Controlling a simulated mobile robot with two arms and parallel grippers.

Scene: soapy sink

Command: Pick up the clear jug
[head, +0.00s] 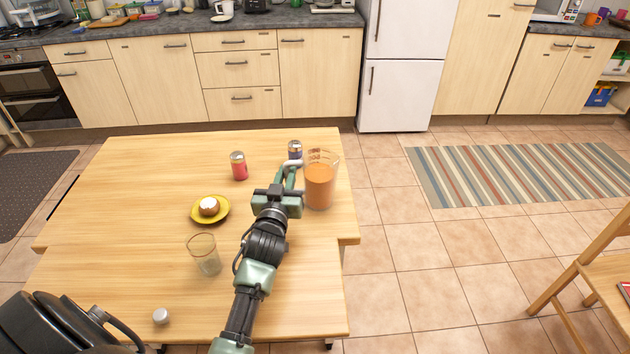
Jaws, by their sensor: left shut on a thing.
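The clear jug (320,186) stands upright at the right side of the wooden table, with orange liquid in its lower part. My left gripper (290,178) is at the jug's left side, where its handle is. It is shut on the jug, at the handle as far as I can see; the fingers hide part of the handle. I cannot tell whether the jug's base touches the table. My right gripper is not in view.
The table's right edge is near the jug.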

